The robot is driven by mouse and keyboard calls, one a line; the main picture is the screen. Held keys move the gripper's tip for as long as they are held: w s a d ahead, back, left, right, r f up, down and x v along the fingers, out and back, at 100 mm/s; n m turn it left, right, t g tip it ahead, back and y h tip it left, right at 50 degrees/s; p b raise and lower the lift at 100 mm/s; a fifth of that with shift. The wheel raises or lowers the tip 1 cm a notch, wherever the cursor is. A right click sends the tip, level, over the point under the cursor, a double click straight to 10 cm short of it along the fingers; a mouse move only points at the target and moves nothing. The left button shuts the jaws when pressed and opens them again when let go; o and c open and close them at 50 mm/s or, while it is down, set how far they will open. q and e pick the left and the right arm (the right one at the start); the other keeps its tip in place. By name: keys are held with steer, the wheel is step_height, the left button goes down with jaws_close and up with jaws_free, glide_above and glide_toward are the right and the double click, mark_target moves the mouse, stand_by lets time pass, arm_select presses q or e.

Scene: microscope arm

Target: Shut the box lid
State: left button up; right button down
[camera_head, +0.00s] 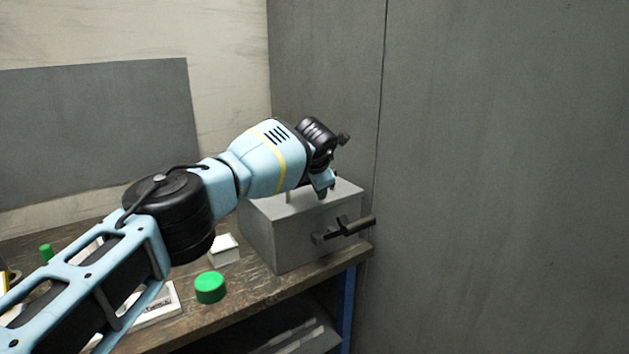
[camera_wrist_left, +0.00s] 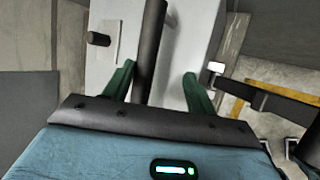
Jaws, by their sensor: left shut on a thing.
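The light grey box (camera_head: 290,235) stands on the bench at the back right, against the wall. Its top (camera_head: 345,192) looks flat and level, though my arm hides part of it; I cannot make out a gap at the lid. A dark handle (camera_head: 350,228) sticks out from its front. My left gripper (camera_head: 322,192) is low over the top of the box. In the left wrist view, the green fingers of my left gripper (camera_wrist_left: 158,88) stand either side of a dark bar (camera_wrist_left: 150,45), with the pale box (camera_wrist_left: 190,45) behind. My right gripper is not in view.
A green cylinder (camera_head: 210,287) and a small white block (camera_head: 224,249) stand on the wooden bench (camera_head: 255,292) left of the box. Another green item (camera_head: 46,252) is at the far left. Grey walls close off the back and right.

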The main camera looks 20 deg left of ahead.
arm_select(q)
steer(key=p+v, duration=0.1)
steer(key=v, duration=0.6)
steer(key=shift+p, duration=0.35)
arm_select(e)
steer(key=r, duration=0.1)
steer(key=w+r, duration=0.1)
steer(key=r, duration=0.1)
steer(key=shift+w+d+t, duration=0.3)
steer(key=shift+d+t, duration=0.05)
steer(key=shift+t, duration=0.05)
arm_select(q)
steer(key=shift+w+d, duration=0.1)
steer(key=shift+r, duration=0.1)
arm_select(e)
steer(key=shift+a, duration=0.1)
